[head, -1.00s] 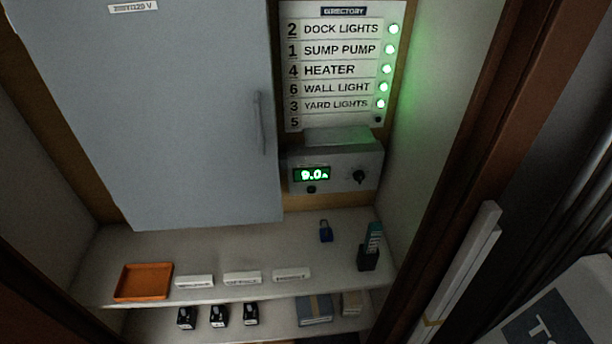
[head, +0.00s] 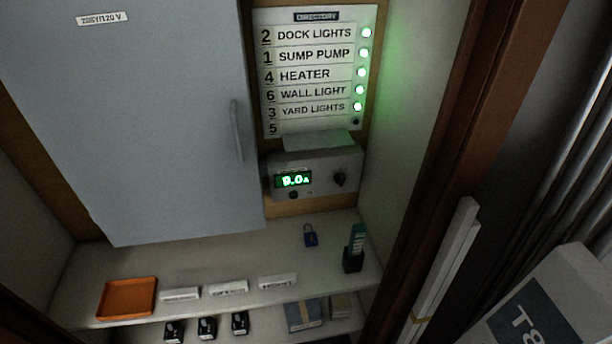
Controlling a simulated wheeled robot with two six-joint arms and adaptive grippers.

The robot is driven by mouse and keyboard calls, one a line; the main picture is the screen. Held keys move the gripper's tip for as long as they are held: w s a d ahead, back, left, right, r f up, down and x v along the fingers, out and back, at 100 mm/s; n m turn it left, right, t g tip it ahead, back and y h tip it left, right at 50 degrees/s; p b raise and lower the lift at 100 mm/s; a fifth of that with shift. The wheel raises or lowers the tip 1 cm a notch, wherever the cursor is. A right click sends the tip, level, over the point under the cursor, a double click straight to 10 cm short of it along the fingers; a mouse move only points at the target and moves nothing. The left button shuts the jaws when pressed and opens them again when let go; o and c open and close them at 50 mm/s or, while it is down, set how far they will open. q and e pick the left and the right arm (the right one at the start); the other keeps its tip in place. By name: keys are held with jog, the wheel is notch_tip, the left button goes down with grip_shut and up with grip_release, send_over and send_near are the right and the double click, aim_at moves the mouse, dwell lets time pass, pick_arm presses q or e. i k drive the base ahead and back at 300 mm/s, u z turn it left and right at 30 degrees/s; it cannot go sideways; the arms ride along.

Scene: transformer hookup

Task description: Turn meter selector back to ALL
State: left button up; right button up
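The meter (head: 316,176) is a grey box below the directory board. Its green display (head: 293,180) appears to read 0.0 A or 9.0 A; the first digit is blurred. The selector knob (head: 340,179) is a small black dial on the right of the meter's face. Its pointer direction and markings are too small to read. A small black button (head: 294,195) sits under the display. Neither of my grippers shows in the head view.
The directory board (head: 315,75) has several lit green lamps; the row 5 lamp is dark. A grey panel door (head: 130,120) stands left of the meter. A brown door frame (head: 470,130) bounds the right.

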aim_at(339, 178)
jog(key=z, duration=3.8)
jog(key=k, duration=0.65)
jog(key=u, duration=1.45)
